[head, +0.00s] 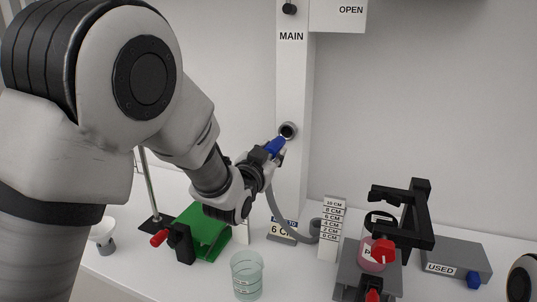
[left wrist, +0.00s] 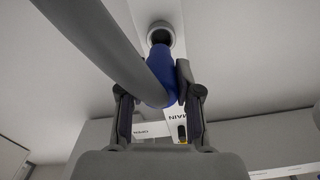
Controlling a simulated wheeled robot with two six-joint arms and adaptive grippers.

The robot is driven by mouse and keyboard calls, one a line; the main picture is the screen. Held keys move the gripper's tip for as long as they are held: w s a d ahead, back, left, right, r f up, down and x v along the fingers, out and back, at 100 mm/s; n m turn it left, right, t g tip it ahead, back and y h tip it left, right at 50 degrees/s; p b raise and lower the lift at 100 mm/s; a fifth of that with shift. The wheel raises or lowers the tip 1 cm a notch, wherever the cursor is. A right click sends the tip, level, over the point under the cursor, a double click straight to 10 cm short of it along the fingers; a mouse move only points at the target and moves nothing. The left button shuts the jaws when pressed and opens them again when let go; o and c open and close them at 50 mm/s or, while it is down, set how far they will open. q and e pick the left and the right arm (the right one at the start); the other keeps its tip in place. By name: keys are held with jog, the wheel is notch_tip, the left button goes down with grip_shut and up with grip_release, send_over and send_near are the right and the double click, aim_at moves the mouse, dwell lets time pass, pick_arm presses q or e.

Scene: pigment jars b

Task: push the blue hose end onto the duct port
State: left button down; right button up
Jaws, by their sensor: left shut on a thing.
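The blue hose end (head: 274,147) is held in my left gripper (head: 266,157), which is shut on it in front of the white column. The blue hose end also shows in the left wrist view (left wrist: 160,74), its narrow tip pointing at the duct port (left wrist: 160,35). The duct port (head: 289,129) is a round grey collar with a dark opening, below the MAIN label. The tip overlaps the port opening in the left wrist view; I cannot tell whether it is inside. The grey hose (head: 276,205) hangs from the hose end and curves down to the table. My right gripper is not in view.
A glass beaker (head: 246,276), a green stand (head: 205,230) and a stepped height block (head: 331,229) stand on the white table. A black frame (head: 418,212) with a red-knobbed jar (head: 371,262) and a grey USED box (head: 456,259) are at right.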

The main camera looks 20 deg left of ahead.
aim_at(280, 140)
pick_arm(q)
jog(key=shift+w+r, duration=0.15)
jog(key=shift+w, duration=0.45)
jog(key=shift+w+r, duration=0.15)
jog(key=shift+w, duration=0.45)
jog(key=shift+w+f, duration=0.2)
jog(key=shift+w, duration=0.6)
jog(key=shift+s+r, duration=0.1)
jog(key=shift+w, duration=1.5)
jog(key=c, duration=0.7)
grip_release()
